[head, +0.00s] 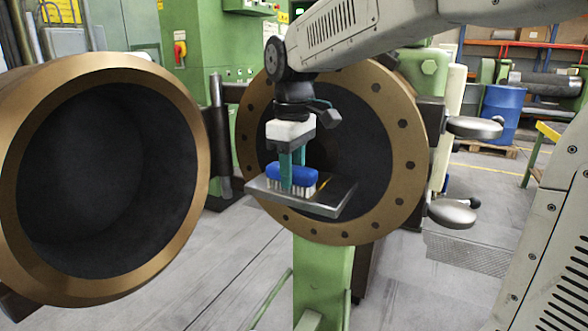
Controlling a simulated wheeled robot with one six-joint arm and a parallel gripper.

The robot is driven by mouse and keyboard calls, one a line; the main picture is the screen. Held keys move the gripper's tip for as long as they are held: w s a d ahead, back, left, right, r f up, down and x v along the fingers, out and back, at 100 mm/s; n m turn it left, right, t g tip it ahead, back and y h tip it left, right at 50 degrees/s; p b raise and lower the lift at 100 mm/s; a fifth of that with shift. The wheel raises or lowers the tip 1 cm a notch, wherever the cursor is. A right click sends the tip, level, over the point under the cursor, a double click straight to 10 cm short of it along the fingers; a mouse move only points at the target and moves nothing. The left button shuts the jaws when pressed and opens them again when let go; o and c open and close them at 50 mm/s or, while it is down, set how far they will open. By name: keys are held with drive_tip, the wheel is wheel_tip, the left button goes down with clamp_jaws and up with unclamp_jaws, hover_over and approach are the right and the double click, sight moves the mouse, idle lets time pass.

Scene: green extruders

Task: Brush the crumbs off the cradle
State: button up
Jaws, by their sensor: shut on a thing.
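My gripper (291,172) is in the middle of the head view, pointing down, with its teal fingers shut on a blue brush (308,177). The brush has pale bristles that point down and appear to meet the top of a flat grey metal plate, which looks like the cradle (333,198). The brush is over the plate's left and middle part. A small yellowish streak (323,184) shows just right of the brush; I cannot tell whether it is crumbs. The brush and fingers hide part of the plate's surface.
A large round bronze-rimmed opening (190,110) stands at the left. A bolted bronze flange (400,180) is right behind the plate, above a green post (322,275). Two rounded metal handles (453,213) stick out to the right. A blue drum (502,112) stands farther back.

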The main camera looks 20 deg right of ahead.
drive_tip(key=shift+s+a, duration=0.7)
drive_tip(key=shift+a, duration=0.2)
wheel_tip(320, 180, up, 8)
idle(0.4)
